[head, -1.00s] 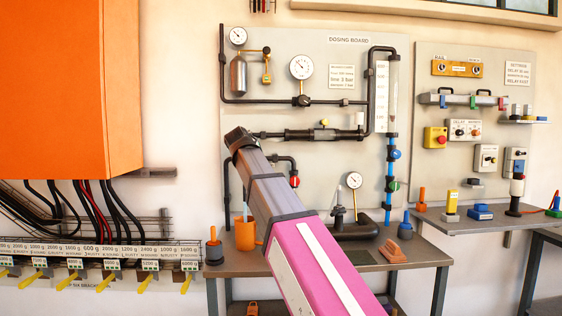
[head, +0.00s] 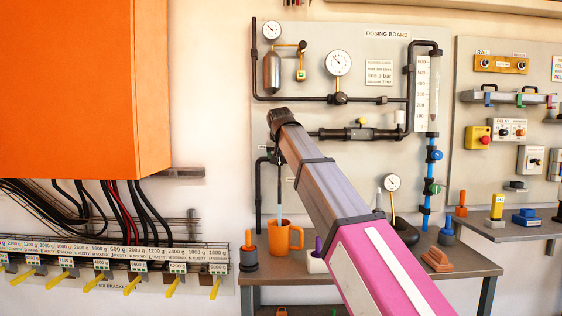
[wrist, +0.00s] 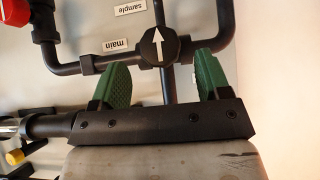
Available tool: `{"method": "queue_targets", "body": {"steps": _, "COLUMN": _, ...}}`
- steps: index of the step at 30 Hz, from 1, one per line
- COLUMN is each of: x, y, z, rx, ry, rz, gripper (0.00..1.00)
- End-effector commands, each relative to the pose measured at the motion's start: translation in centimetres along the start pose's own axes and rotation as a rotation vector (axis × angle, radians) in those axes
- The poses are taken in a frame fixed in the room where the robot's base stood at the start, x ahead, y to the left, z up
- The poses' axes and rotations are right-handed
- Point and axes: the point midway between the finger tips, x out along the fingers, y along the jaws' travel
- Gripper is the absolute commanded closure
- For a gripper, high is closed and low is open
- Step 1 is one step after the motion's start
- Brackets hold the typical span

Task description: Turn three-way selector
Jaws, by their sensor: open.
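The three-way selector (wrist: 159,47) is a round black knob with a white arrow, set where dark pipes meet. In the wrist view its arrow points up the picture. Upside-down labels "main" (wrist: 115,45) and "sample" (wrist: 131,8) sit to its left. My gripper (wrist: 161,72) is open, with its two green fingers apart and nothing between them. The knob shows centred between the fingers and a little beyond their tips; I cannot tell the remaining distance.
The dosing board (head: 387,34) carries gauges, pipes and a sight tube around my arm. Below it a bench (head: 475,262) holds an orange mug (head: 283,236) and other small items. A large orange cabinet (head: 70,85) stands out at left. A red part (wrist: 14,12) shows at the wrist view's corner.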

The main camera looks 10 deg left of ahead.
Motion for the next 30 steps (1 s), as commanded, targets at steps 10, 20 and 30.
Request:
{"method": "queue_targets", "body": {"steps": 10, "x": 3.9, "y": 0.1, "z": -0.1, "rx": 0.001, "ry": 0.001, "rz": 0.001, "gripper": 0.3}}
{"method": "queue_targets", "body": {"steps": 20, "x": 4.2, "y": 0.1, "z": 0.0, "rx": 0.0, "ry": 0.002, "rz": 0.001, "gripper": 0.3}}
{"method": "queue_targets", "body": {"steps": 30, "x": 4.2, "y": 0.1, "z": 0.0, "rx": -0.002, "ry": 0.002, "rz": 0.003, "gripper": 0.78}}
